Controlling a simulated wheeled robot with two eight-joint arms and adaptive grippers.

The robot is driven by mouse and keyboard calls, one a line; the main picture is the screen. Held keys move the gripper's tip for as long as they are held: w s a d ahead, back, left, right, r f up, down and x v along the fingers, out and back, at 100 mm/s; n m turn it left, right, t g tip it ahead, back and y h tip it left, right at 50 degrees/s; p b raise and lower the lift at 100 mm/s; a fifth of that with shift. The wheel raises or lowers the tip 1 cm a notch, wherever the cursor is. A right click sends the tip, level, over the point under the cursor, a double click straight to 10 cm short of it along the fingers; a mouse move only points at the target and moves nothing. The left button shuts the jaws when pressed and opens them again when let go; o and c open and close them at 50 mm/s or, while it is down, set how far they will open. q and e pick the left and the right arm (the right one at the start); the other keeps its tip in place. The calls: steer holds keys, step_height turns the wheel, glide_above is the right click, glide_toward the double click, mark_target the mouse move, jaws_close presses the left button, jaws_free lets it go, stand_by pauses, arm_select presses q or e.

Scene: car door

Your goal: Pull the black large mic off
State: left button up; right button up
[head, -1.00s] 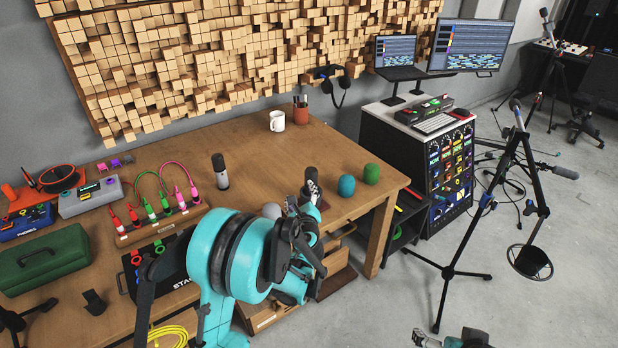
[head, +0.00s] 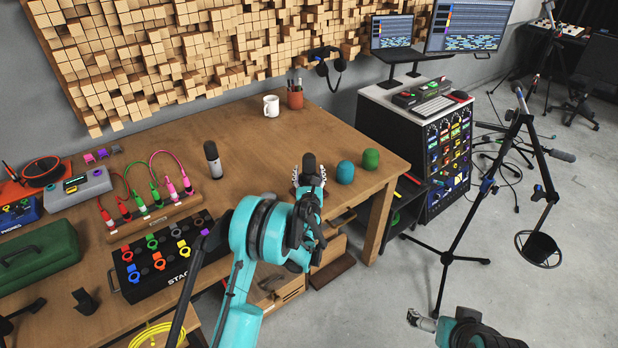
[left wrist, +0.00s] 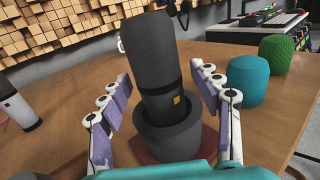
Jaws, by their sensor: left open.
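The black large mic (left wrist: 153,60) stands slightly tilted in a dark round holder (left wrist: 168,133) on a reddish-brown base in the left wrist view. It has a gold badge on its body. In the head view its dark top (head: 310,163) shows just past my left gripper (head: 309,178). My left gripper is open, with its fingers (left wrist: 160,100) on either side of the mic; some gap shows on both sides in the left wrist view. My right gripper (head: 422,320) is low at the bottom of the head view, away from the table; its finger opening is unclear.
Teal (head: 345,172) and green (head: 371,159) foam covers stand right of the mic. A silver-and-black mic (head: 213,160) stands to the left. A white mug (head: 271,106) and pen cup (head: 295,98) are behind. A mic stand (head: 500,190) is on the floor at right.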

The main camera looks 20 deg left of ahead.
arm_select(q)
steer(key=shift+w+a, duration=0.1)
steer(key=shift+w, duration=0.15)
steer(key=shift+r, duration=0.1)
jaws_close()
step_height(320, 180, up, 11)
steer(key=p, duration=0.4)
steer(key=shift+p, duration=0.4)
step_height(320, 180, up, 8)
steer(key=p, duration=0.4)
steer(key=shift+p, duration=0.3)
stand_by(0.6)
